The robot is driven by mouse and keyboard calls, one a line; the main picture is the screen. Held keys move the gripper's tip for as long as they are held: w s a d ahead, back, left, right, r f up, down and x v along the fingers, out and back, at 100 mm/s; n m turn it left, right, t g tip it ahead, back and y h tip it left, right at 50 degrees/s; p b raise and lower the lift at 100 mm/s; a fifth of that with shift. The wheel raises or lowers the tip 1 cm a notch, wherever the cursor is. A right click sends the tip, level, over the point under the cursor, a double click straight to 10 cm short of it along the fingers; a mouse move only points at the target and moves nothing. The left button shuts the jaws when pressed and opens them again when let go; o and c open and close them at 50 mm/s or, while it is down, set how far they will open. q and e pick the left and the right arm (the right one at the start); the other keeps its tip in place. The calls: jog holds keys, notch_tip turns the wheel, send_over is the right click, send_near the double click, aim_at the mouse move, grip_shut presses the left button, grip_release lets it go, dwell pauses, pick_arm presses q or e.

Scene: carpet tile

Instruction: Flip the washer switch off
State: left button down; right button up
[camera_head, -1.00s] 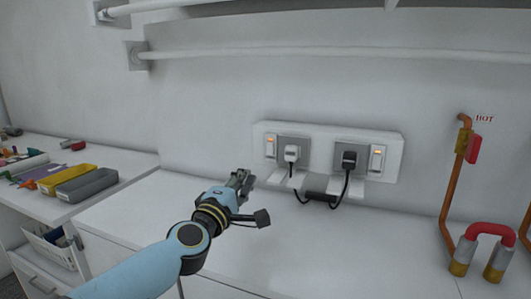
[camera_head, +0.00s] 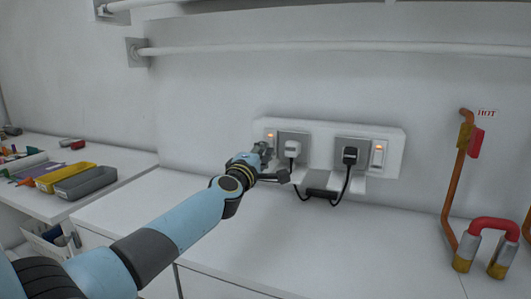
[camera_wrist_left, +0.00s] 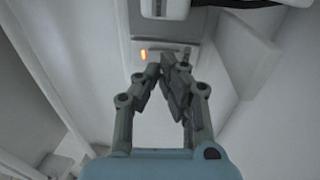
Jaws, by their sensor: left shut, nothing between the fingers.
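A white wall panel (camera_head: 318,132) carries two sockets with a rocker switch at each end. The left switch (camera_head: 270,138) has a lit orange lamp; the wrist view shows this lamp (camera_wrist_left: 144,54) beside my fingertips. I cannot read which one is the washer's. A white plug (camera_head: 292,149) sits in the left socket and a black plug (camera_head: 350,155) in the right. My left gripper (camera_head: 265,151) is shut and empty, just in front of the left switch, partly covering it. I cannot tell whether it touches. My right gripper is out of view.
A black cable (camera_head: 346,186) hangs below the plugs. A copper pipe (camera_head: 450,195) marked HOT and a red-handled fitting (camera_head: 492,226) stand at the right. Grey (camera_head: 88,184) and yellow (camera_head: 62,178) trays lie on the left counter. The white countertop (camera_head: 330,245) is clear in front.

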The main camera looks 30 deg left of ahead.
pick_arm(q)
jog(key=shift+x, duration=0.9)
jog(key=shift+w+a+r, duration=0.15)
jog(key=shift+w+r, duration=0.15)
jog(key=shift+r, duration=0.2)
